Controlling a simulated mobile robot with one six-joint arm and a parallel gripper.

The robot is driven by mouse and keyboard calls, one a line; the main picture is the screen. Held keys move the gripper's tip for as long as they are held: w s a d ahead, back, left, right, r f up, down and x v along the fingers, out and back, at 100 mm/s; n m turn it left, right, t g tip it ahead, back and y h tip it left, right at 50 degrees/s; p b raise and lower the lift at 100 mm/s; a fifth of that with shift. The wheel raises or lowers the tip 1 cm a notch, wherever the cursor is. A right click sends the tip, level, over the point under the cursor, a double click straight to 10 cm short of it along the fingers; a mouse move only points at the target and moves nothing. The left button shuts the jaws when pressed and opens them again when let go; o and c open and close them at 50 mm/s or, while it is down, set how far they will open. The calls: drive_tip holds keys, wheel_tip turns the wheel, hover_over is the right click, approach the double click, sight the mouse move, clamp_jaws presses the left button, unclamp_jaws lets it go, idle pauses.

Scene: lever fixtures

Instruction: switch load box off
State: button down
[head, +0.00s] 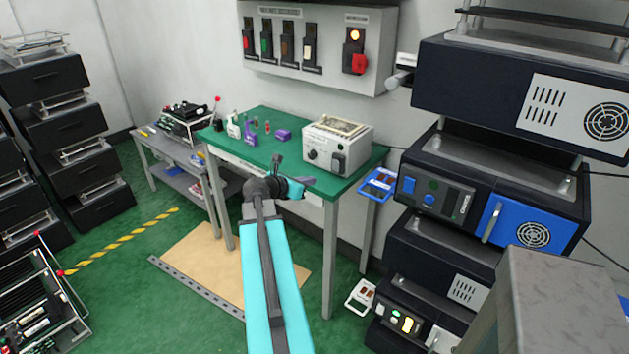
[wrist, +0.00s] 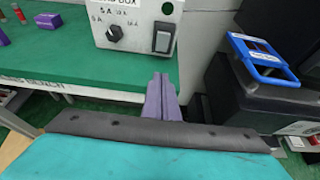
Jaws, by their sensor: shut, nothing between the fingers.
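The load box (head: 348,133) is a cream box on the right end of the green-topped bench (head: 222,143). Its front panel shows in the wrist view (wrist: 141,14), cut off at the top, with a black round knob (wrist: 114,33) at left and a dark rocker switch (wrist: 163,38) at right. Lettering with "BOX" shows above the knob. My gripper (head: 312,180) is in front of the bench edge, below the box. In the wrist view its purple fingers (wrist: 160,78) are together and empty, pointing toward the bench just below the switch, apart from it. The switch's position is too small to tell.
A wall panel (head: 316,66) with several switches and a lit orange lamp hangs above the bench. Small bottles and a purple block (head: 283,134) stand left of the box. Dark equipment stacks (head: 480,177) stand at right, with a blue-framed item (wrist: 262,58) nearby.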

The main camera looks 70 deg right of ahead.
drive_tip(key=shift+f+v, duration=0.2)
drive_tip(key=shift+v, duration=0.85)
drive_tip(key=shift+w, duration=0.1)
